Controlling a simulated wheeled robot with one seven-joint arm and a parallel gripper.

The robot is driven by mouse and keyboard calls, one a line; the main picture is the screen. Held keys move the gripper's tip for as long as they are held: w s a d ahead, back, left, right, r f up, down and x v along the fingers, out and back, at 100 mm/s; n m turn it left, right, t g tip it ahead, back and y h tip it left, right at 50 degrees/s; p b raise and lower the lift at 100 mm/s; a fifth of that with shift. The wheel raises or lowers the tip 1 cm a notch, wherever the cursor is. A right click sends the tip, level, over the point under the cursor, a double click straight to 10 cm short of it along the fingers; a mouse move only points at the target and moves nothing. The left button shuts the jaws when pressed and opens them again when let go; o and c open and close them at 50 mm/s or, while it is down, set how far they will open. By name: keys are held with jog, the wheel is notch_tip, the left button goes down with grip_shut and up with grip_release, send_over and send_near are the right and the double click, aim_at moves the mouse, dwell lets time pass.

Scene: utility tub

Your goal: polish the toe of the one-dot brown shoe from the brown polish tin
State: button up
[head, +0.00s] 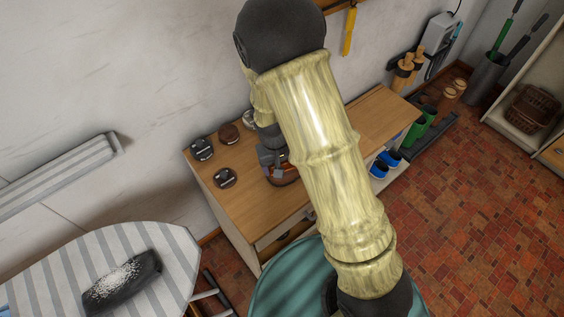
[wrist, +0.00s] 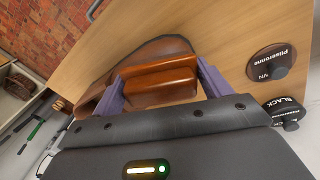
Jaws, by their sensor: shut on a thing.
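My gripper (wrist: 161,80) has purple fingers shut on a reddish-brown wooden brush (wrist: 160,86), seen in the wrist view. The brush is over a brown shoe (wrist: 160,48) on the wooden bench; I cannot tell whether they touch. The shoe's dot mark is not visible. In the head view my arm hides most of the gripper (head: 273,158) and shoe (head: 284,178). A brown-looking tin (head: 228,133) stands at the back of the bench. A dark tin (head: 224,178) is nearer the front; a tin lid in the wrist view (wrist: 268,62) has partly readable lettering.
Another dark tin (head: 202,149) stands at the bench's left end; a lid reading BLACK (wrist: 284,110) shows in the wrist view. An ironing board (head: 120,245) with a dark, white-speckled item (head: 122,280) is at lower left. The bench's right part (head: 378,118) is clear.

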jog(key=shift+w, duration=0.1)
jog(key=shift+w+a+p, duration=0.25)
jog(key=shift+w+a, duration=0.3)
jog(key=shift+w, duration=0.25)
jog(key=shift+w+a+p, duration=0.2)
jog(key=shift+w+a, duration=0.35)
jog(key=shift+w, duration=0.25)
jog(key=shift+s+a+r+p, duration=0.15)
jog(key=shift+a+r+p, duration=0.05)
jog(key=shift+r+p, duration=1.15)
jog(key=shift+s+a+r+p, duration=0.1)
jog(key=shift+a+r+p, duration=0.05)
jog(key=shift+r+p, duration=1.15)
jog(key=shift+r+b, duration=0.25)
jog(key=shift+b, duration=0.05)
jog(key=r+p, duration=0.2)
jog(key=r, duration=0.1)
jog(key=shift+s+a, duration=0.15)
jog(key=shift+a, duration=0.05)
